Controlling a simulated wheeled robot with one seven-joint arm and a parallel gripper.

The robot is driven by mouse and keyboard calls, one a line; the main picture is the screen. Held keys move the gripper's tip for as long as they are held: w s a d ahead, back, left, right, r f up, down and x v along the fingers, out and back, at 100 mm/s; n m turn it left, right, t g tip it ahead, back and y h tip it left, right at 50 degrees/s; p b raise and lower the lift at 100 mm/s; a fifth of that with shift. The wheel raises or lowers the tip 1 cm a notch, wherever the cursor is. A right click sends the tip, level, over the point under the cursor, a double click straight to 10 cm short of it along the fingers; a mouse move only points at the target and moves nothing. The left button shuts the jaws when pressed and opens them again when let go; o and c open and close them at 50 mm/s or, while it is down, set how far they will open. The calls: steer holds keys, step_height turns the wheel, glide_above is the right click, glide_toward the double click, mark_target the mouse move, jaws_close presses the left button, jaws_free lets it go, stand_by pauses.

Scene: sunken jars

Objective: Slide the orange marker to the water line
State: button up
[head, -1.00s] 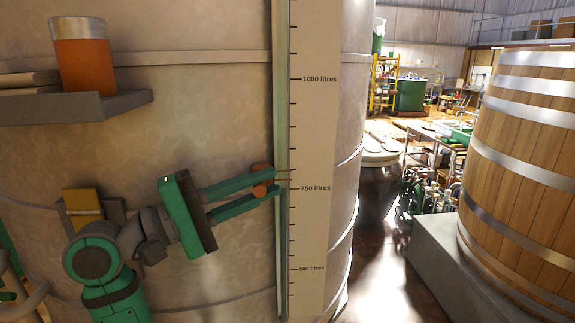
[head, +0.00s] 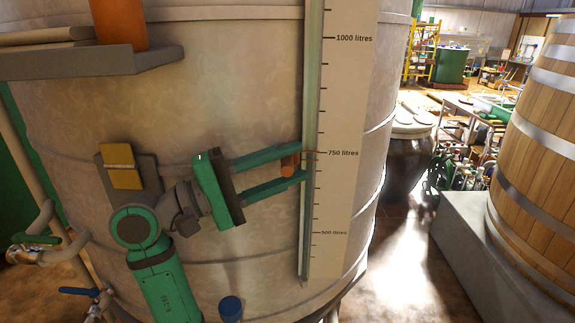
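The orange marker (head: 290,163) sits at the left side of the sight tube (head: 313,90) on the big tank. The gripper comes from the left, with fingertips close to the tube. The water line inside the tube is not clear in this view.
A shelf (head: 110,62) with an orange jar (head: 120,24) juts from the tank above my arm. A yellow block (head: 121,166) on a grey plate is left of my gripper. Pipes and a valve (head: 35,250) stand low left. A wooden barrel (head: 540,150) stands right.

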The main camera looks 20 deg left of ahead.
steer(key=v, duration=1.1)
steer(key=shift+w, duration=0.15)
